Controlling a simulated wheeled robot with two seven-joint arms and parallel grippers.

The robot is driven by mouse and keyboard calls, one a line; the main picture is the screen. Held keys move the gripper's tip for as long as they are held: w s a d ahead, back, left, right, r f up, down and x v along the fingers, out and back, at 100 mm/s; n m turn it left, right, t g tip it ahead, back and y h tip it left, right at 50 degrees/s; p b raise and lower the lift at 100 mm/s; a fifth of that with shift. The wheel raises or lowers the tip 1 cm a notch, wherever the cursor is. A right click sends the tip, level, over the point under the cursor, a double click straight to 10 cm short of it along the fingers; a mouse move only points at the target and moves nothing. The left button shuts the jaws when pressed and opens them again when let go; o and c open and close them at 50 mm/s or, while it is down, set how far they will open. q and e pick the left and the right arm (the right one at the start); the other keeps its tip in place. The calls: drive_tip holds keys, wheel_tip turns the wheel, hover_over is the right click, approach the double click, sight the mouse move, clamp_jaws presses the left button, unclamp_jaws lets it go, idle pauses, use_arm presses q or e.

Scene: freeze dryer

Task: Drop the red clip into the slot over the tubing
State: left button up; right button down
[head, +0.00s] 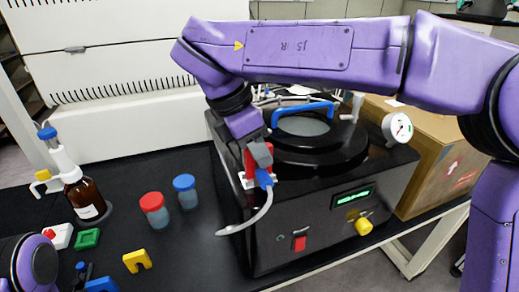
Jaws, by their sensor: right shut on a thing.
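My right gripper (260,155) reaches down from above at the front left of the black freeze dryer. It is shut on the red clip (249,158), which it holds upright. The clip's lower end is at a small white holder (244,181) on the dryer's side; I cannot tell whether it is inside the slot or just above it. A blue fitting (264,178) and the pale tubing (256,219) hang right beside it, with the tubing's free end curving left.
The freeze dryer (330,218) has a round lid with a blue handle (300,109). Red-capped (155,210) and blue-capped (186,191) jars, a brown bottle (86,198), a yellow clip (137,261) and a green block (87,238) stand left. A cardboard box (440,160) is right.

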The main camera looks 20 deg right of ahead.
drive_tip(key=shift+s+f+b, duration=0.3)
drive_tip(key=shift+f+b, duration=0.1)
drive_tip(key=shift+f, duration=0.35)
drive_tip(key=c, duration=1.4)
unclamp_jaws()
drive_tip(key=shift+s, duration=0.2)
drive_tip(key=shift+w+r, duration=0.1)
drive_tip(key=shift+r, duration=0.05)
drive_tip(key=shift+w+r+p, duration=0.3)
drive_tip(key=shift+r+p, duration=0.2)
drive_tip(key=shift+r, duration=0.15)
drive_tip(key=shift+w+r+p, duration=0.25)
drive_tip(key=shift+r+p, duration=0.2)
drive_tip(key=shift+r, duration=0.15)
drive_tip(key=shift+s+r, duration=0.1)
drive_tip(key=shift+r, duration=0.35)
